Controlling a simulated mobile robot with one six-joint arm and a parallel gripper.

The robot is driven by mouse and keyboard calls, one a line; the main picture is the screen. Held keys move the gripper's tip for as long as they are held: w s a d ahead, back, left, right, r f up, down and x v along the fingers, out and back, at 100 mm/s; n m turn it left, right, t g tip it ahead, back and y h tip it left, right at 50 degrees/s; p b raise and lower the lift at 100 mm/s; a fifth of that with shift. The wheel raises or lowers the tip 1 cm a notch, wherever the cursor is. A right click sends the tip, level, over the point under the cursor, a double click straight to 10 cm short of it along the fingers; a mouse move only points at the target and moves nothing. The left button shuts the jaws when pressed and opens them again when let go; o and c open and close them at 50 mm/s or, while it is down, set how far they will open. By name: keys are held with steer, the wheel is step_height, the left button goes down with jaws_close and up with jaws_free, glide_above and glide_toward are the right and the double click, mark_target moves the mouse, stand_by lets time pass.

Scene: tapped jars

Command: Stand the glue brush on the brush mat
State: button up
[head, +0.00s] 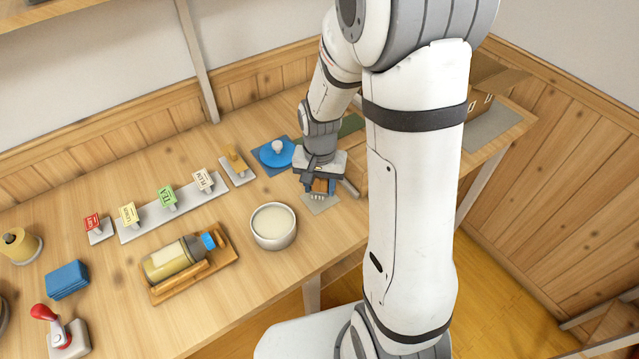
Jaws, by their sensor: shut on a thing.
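My gripper (320,182) points down near the table's front edge, right of the white bowl. It is shut on the glue brush (319,187), a small orange-brown piece with a pale lower end, mostly hidden by the fingers. Directly beneath is a small pale grey-green mat (319,208), which I take for the brush mat. The brush's lower end overlaps the mat in the head view. I cannot tell whether it touches the mat or hangs just above it.
The white bowl (273,226) with cream contents stands close left. A wooden tray (226,262) holds a bottle (178,257). Labelled tags (167,196) stand in a row farther left.

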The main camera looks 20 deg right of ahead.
steer(key=shift+f+b, duration=0.35)
steer(key=shift+f, duration=0.1)
stand_by(0.5)
steer(key=o, duration=1.1)
steer(key=shift+c, duration=0.2)
steer(key=shift+r, duration=0.2)
steer(key=shift+r+p, duration=3)
steer(key=shift+r, duration=0.85)
step_height(320, 180, up, 8)
steer(key=shift+f, duration=0.1)
